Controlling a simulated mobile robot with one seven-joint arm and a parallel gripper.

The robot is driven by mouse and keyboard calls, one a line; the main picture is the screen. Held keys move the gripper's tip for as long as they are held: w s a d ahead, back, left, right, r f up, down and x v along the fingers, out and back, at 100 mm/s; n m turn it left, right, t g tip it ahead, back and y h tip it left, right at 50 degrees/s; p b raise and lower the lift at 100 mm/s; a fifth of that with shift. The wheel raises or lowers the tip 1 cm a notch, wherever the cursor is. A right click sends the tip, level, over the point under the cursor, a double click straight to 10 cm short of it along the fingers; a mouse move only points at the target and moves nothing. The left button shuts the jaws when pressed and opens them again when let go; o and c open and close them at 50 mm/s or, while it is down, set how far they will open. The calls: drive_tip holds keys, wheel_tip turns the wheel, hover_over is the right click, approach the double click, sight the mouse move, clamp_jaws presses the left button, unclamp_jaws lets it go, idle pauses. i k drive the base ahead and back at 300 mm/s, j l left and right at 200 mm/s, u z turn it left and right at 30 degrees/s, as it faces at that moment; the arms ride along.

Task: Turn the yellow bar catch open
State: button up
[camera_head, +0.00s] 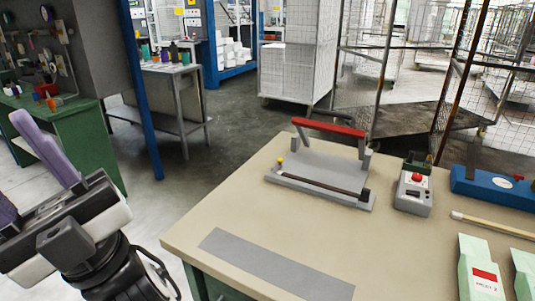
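A grey press (322,172) with a raised red handle bar (328,127) stands on the beige table. A small yellow knob (280,161) sits at the press's left corner; it is the only yellow part I see on the press, and its shape is too small to tell. A dark bar (322,186) runs along the press's front edge. My gripper (12,165) is at the far left, off the table and well apart from the press. Its two purple fingers are spread with nothing visible between them; one is cut off by the picture's left edge.
The beige table (225,215) has a flat grey strip (275,265) at its front. Right of the press are a grey control box (414,190) with a red button, a blue device (495,184), a wooden stick (490,224) and pale green cartons (480,265). Table space left of the press is clear.

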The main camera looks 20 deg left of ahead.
sight(280, 160)
drive_tip(key=i+j+z, duration=0.35)
drive_tip(key=j, duration=1.65)
drive_tip(key=k+j+z, duration=0.1)
drive_tip(key=j+z, duration=0.25)
drive_tip(key=j, duration=1.6)
drive_tip(key=i+l, duration=0.35)
drive_tip(key=i, duration=0.05)
